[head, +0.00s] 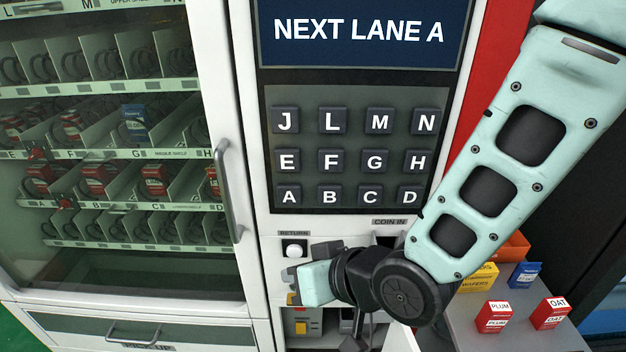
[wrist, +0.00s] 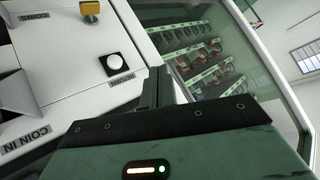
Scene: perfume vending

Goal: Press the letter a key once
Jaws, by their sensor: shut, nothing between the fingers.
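The dark letter A key (head: 289,195) is at the left end of the bottom row of the keypad (head: 350,220), with B to its right and E above it. A blue screen (head: 360,30) above the keypad reads "NEXT LANE A". My gripper (head: 290,287) is below the A key, in front of the panel near the return button. Its fingers are shut and empty; in the wrist view they (wrist: 160,86) show as dark fingers side by side. The A key does not show in the wrist view. No contact with any key is visible.
The white return button (head: 294,251) is just above my gripper and shows in the wrist view (wrist: 113,65). A glass-fronted cabinet with a vertical handle (head: 228,190) stands at left. Small boxes, including a red one (head: 493,316), lie on a grey surface at lower right.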

